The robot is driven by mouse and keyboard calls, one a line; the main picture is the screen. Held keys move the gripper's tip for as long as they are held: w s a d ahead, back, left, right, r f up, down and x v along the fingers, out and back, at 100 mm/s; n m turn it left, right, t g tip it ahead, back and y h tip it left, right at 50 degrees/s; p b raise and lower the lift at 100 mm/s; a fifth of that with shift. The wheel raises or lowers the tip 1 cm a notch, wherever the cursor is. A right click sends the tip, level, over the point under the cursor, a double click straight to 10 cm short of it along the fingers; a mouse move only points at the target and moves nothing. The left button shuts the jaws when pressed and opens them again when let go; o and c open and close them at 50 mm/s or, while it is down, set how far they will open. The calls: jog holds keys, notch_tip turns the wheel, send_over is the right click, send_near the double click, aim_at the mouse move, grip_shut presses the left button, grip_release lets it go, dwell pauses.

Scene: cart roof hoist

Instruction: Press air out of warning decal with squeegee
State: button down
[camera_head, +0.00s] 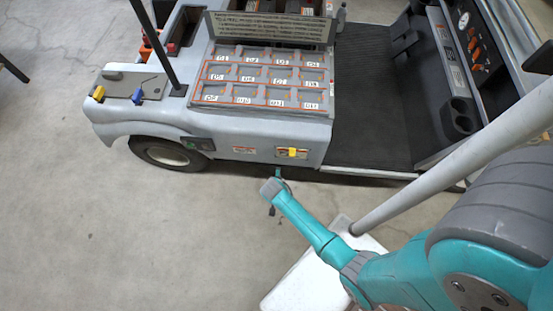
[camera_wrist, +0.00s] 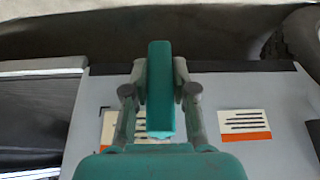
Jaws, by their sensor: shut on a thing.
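My gripper (camera_wrist: 160,98) is shut on a teal block, which I take to be the squeegee (camera_wrist: 160,70). In the head view my gripper (camera_head: 279,184) is small, in front of the cart's grey side and below the decals. One white and orange decal (camera_head: 292,153) on that side has a yellow piece over its middle. In the wrist view this decal (camera_wrist: 109,126) is partly hidden behind the gripper and squeegee. A second decal (camera_head: 243,150) also shows uncovered in the wrist view (camera_wrist: 245,122). I cannot tell whether the squeegee touches the panel.
The grey cart (camera_head: 228,130) carries a tray of numbered compartments (camera_head: 236,71) with a sign (camera_head: 270,28) behind it. A wheel (camera_head: 170,153) is at left, a dark footwell floor (camera_head: 372,125) at right. Open concrete floor (camera_head: 100,230) lies in front.

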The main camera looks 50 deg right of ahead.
jog(key=shift+w+d, duration=0.95)
jog(key=shift+d, duration=0.3)
jog(key=shift+w+d, duration=0.95)
jog(key=shift+d, duration=0.25)
jog(key=shift+w+d, duration=0.45)
jog(key=shift+d, duration=0.15)
jog(key=shift+s+d, duration=0.1)
jog(key=s+d, duration=0.6)
jog(key=s, duration=0.2)
dwell(1.0)
jog(key=shift+w, duration=0.1)
jog(key=w+a, duration=0.4)
jog(key=w, duration=0.1)
jog(key=shift+w, duration=0.2)
dwell(1.0)
jog(key=shift+a, duration=0.1)
jog(key=shift+w+a, duration=0.5)
jog(key=shift+w, duration=0.2)
jog(key=shift+w+a, duration=0.45)
jog(key=shift+w, duration=0.25)
